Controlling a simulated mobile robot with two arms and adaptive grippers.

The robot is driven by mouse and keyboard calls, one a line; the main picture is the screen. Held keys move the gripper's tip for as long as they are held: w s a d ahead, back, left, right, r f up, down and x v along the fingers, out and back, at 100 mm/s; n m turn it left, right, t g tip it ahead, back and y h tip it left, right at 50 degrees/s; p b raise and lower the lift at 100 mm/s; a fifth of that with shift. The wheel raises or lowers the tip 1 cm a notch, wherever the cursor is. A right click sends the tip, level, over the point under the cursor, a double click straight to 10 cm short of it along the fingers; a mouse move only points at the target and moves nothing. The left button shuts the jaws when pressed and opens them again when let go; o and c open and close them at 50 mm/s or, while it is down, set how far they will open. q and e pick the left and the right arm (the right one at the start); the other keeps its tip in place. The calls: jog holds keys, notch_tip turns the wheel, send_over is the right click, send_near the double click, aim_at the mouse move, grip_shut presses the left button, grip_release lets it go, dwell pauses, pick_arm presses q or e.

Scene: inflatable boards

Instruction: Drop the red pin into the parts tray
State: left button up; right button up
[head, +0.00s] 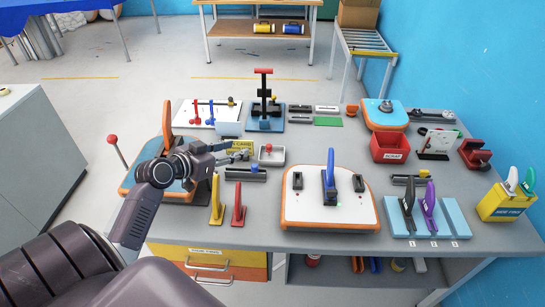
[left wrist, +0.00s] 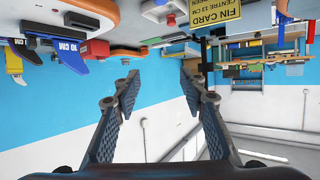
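A small grey tray (head: 277,160), which looks like the parts tray, stands near the middle of the workbench. A red round head (head: 268,147), apparently the red pin, shows at this tray; its lower part is hidden. In the left wrist view, which is upside down, the red head (left wrist: 170,19) shows at the top against the tray (left wrist: 158,9). My left gripper (head: 247,151) is just left of the tray in the head view. Its fingers (left wrist: 158,76) are apart with nothing between them. My right gripper is not in view.
A yellow fin card (head: 240,147) stands by my left gripper. Yellow (head: 216,204) and red (head: 239,206) upright fins stand in front. A white board with a blue fin (head: 329,184) is to the right, and a red scrap bin (head: 390,147) further right.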

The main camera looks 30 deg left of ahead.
pick_arm(q)
jog(key=s+d+m+g+h, duration=0.1)
jog(key=s+d+m+h, duration=0.2)
jog(key=d, duration=0.4)
jog(key=s+d+m+g+h, duration=0.1)
jog(key=s+d+m+h, duration=0.2)
jog(key=d, duration=0.3)
jog(key=shift+d+r+h, duration=0.4)
jog(key=shift+h, duration=0.1)
